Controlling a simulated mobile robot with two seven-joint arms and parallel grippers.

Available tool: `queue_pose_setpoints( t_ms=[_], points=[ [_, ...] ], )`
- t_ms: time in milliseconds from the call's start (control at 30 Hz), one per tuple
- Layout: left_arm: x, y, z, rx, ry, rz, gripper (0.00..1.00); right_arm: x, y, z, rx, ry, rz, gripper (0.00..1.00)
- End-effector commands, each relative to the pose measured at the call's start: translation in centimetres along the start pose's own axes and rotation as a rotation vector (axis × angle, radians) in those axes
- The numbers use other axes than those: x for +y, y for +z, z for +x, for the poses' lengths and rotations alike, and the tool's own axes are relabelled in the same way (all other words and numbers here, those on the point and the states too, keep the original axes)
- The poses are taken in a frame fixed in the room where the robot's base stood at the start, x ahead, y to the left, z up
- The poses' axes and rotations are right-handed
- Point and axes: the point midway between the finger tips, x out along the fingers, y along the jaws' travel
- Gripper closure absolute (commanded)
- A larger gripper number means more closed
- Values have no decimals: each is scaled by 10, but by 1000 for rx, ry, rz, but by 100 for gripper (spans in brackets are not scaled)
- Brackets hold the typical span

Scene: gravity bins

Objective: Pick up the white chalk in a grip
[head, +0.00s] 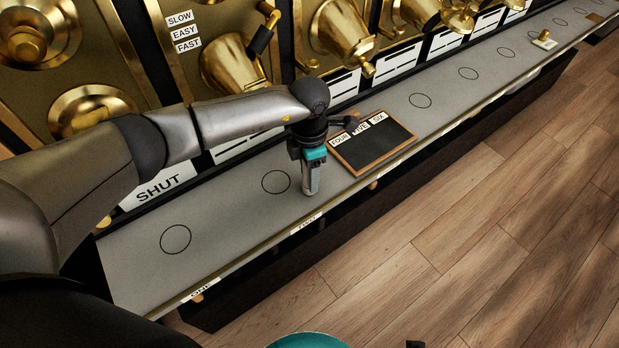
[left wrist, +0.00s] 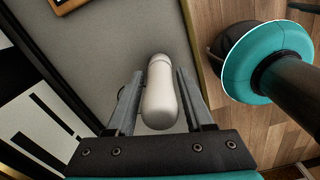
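The white chalk (left wrist: 160,95) shows in the left wrist view as a pale, round-ended stick. It sits between the two fingers of my left gripper (left wrist: 160,78), with a narrow gap seeming to show on each side. In the head view my left gripper (head: 310,184) points down at the grey ledge (head: 240,225), just left of the dark slate; the chalk is not clear there. My right gripper is not in view.
A wood-framed slate (head: 372,148) with paper labels lies on the ledge beside my gripper. Drawn circles (head: 275,182) run along the ledge. Brass bins (head: 232,66) line the wall behind. A small pale block with a brass knob (head: 544,40) sits far right.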

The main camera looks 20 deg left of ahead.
Motion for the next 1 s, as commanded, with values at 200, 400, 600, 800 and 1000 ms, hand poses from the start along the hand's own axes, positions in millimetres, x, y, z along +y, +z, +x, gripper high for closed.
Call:
queue_pose_setpoints(
  t_ms=[200,400,600,800,1000],
  points=[
    [0,0,0,0,0,0,74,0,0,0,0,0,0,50],
    [0,0,0,0,0,0,96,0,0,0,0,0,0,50],
    [0,0,0,0,0,0,100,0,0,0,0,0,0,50],
    [0,0,0,0,0,0,100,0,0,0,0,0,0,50],
    [0,0,0,0,0,0,100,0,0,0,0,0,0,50]
  ],
)
